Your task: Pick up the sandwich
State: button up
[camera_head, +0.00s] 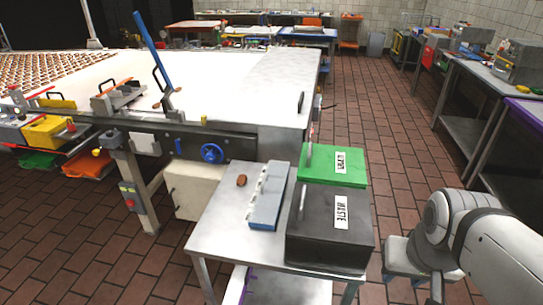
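A small brown sandwich (241,180) lies alone on the grey metal side table (215,213), near its left side. It is left of a blue-grey tray-like block (266,204) and apart from it. Many more small brown pieces (60,70) lie in rows on the white conveyor at the far left; they are too small to tell apart. My pale arm shows at the lower right, right of the side table. I cannot make out my gripper in this view.
A black waste bin (323,240) and a green-lidded bin (333,178) stand on the right of the side table. The large conveyor table (262,80) lies behind it. Open tiled floor (380,120) extends behind, between the tables.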

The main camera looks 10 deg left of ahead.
aim_at(242, 180)
jog(key=z, duration=2.35)
jog(key=k, duration=1.7)
jog(key=u, duration=2.3)
jog(key=i, duration=1)
jog(key=u, duration=0.1)
